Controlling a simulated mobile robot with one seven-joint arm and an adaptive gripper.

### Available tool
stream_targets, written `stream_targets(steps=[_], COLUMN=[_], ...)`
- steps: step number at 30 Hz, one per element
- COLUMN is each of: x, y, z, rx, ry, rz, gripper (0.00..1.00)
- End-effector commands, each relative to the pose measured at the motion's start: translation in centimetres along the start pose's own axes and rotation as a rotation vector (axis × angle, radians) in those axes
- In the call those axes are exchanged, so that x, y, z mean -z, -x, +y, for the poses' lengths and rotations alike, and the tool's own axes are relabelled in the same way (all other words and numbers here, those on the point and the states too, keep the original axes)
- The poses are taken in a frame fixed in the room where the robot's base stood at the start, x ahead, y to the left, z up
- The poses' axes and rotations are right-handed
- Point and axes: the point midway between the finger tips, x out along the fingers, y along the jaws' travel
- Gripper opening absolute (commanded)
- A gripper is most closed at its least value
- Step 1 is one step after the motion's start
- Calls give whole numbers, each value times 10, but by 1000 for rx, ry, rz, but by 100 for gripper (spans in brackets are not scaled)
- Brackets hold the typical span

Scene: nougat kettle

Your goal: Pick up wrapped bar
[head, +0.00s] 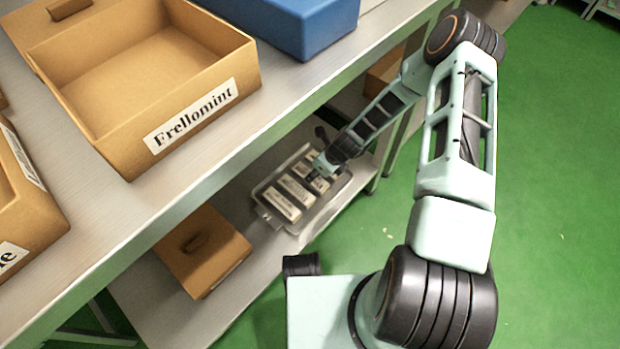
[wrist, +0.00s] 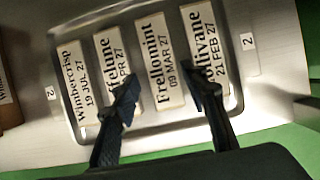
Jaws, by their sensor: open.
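Several pale wrapped bars lie side by side in a shallow grey tray (head: 326,208) on the lower shelf. In the wrist view their labels include Wintercrisp (wrist: 76,85), a partly covered "…ffelune" (wrist: 110,58), Frellomint 09 MAR 27 (wrist: 160,65) and a partly covered "…ollivane" (wrist: 215,50). My gripper (wrist: 160,92) is open over the tray. One finger overlaps the "…ffelune" bar and the other overlaps the "…ollivane" bar, with the Frellomint bar between them. I cannot tell whether the fingertips touch anything. In the head view my gripper (head: 316,172) partly hides the bars.
An open cardboard box labelled Frellomint (head: 195,112) and a blue box (head: 300,25) stand on the upper shelf, whose edge overhangs the tray. A closed brown box (head: 205,250) sits left of the tray. Green floor (head: 560,150) is clear at right.

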Motion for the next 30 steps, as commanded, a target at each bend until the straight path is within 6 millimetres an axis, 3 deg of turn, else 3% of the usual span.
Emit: stream_targets(steps=[7,15,23,30], x=[1,1,-1,-1], y=[-16,-55,-58,-58], z=[0,1,0,0], rx=[0,-1,0,0], ry=[1,2,-1,0], rz=[0,0,0,0], gripper=[41,41,41,16])
